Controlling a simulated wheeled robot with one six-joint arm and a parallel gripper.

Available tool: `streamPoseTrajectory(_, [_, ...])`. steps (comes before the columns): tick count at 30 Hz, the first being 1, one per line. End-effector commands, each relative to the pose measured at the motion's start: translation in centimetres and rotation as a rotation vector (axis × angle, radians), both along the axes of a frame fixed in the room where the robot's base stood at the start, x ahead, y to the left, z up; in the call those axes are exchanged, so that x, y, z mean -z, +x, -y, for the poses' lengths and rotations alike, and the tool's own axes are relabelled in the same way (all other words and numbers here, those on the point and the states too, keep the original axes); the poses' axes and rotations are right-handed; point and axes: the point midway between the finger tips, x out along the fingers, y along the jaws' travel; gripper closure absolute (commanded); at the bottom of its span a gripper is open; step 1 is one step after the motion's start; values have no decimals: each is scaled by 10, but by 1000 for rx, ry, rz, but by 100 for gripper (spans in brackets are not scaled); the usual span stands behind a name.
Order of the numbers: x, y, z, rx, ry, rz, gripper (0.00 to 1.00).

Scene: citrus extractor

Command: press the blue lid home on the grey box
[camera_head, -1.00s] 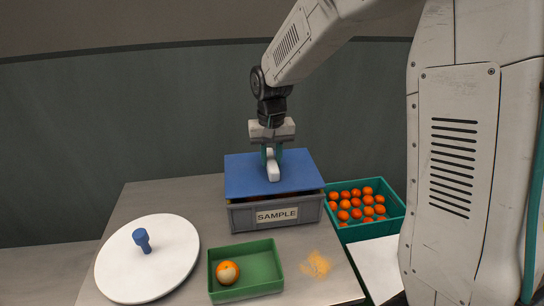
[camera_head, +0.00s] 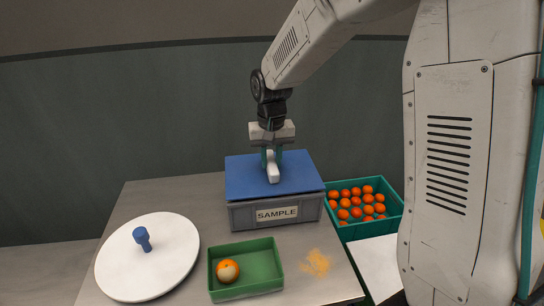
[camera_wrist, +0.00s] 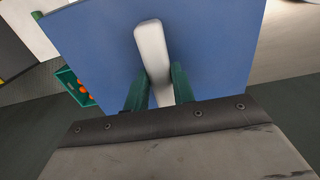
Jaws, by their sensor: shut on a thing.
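The blue lid (camera_head: 240,176) lies on top of the grey box (camera_head: 305,209), which bears a SAMPLE label. In the head view the lid's front edge meets the box rim, with no clear gap. The lid has a white bar handle (camera_head: 273,172), and the handle also shows in the wrist view (camera_wrist: 152,50). My gripper (camera_head: 271,158) is above the lid, shut on the handle, with a green finger on each side of it in the wrist view.
A green tray (camera_head: 262,262) with one orange (camera_head: 228,271) stands in front of the box. A white round board (camera_head: 120,268) with a blue knob is at left. A teal crate (camera_head: 372,229) of oranges is at right. Orange powder (camera_head: 316,263) lies on the table.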

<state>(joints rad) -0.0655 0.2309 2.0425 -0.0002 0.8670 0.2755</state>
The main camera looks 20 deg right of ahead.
Motion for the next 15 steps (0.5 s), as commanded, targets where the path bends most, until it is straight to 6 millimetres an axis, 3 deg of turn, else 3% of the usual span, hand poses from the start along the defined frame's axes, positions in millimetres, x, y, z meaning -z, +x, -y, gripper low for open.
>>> streamPoseTrajectory(2, [2,0,0,0,0,-1,100])
streamPoseTrajectory(3, [2,0,0,0,0,0,64])
streamPoseTrajectory(5, [2,0,0,0,0,0,50])
streamPoseTrajectory(15, [-3,0,0,0,0,1,50])
